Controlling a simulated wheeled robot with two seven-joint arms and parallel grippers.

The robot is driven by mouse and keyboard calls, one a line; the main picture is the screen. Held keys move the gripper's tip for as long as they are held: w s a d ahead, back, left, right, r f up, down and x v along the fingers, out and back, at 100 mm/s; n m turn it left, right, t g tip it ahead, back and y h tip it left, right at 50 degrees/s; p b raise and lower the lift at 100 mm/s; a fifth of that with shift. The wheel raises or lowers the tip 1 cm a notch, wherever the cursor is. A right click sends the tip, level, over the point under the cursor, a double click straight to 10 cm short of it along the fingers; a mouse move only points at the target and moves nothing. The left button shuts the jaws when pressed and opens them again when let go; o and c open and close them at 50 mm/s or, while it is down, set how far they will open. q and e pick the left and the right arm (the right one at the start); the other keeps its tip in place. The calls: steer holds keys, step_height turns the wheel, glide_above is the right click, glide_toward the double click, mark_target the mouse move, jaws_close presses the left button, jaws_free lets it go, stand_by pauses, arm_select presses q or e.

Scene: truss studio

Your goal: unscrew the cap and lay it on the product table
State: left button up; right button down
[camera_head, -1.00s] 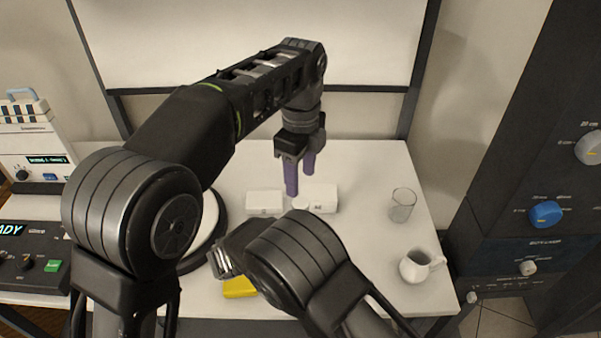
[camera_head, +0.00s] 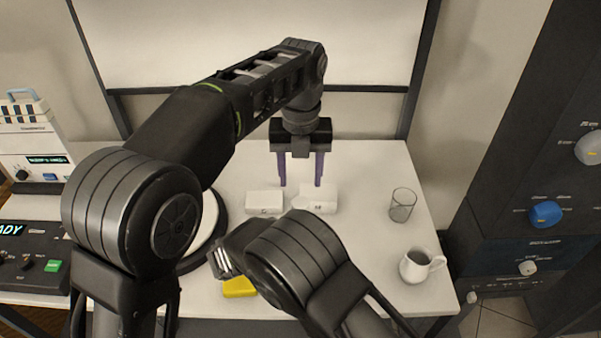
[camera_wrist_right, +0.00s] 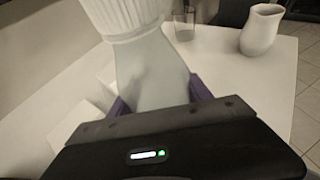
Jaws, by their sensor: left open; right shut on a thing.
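In the right wrist view, a pale grey bottle (camera_wrist_right: 150,75) stands between the purple fingers of my right gripper (camera_wrist_right: 158,92), which is shut on it. A white ribbed cap (camera_wrist_right: 122,14) sits at the bottle's upper end; its top is cut off by the frame. In the head view, the bottle and right gripper are hidden behind my arm links. My left gripper (camera_head: 301,184) is open and empty, fingers pointing down over the back of the white table (camera_head: 365,170), near two small white boxes.
The white boxes (camera_head: 264,202) (camera_head: 318,199) lie mid-table. A clear glass (camera_head: 402,205) and a white jug (camera_head: 417,266) stand at the right. A yellow block (camera_head: 239,288) lies near the front edge. The table's back right is clear.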

arm_select(q)
steer(key=shift+f, duration=4)
jaws_close()
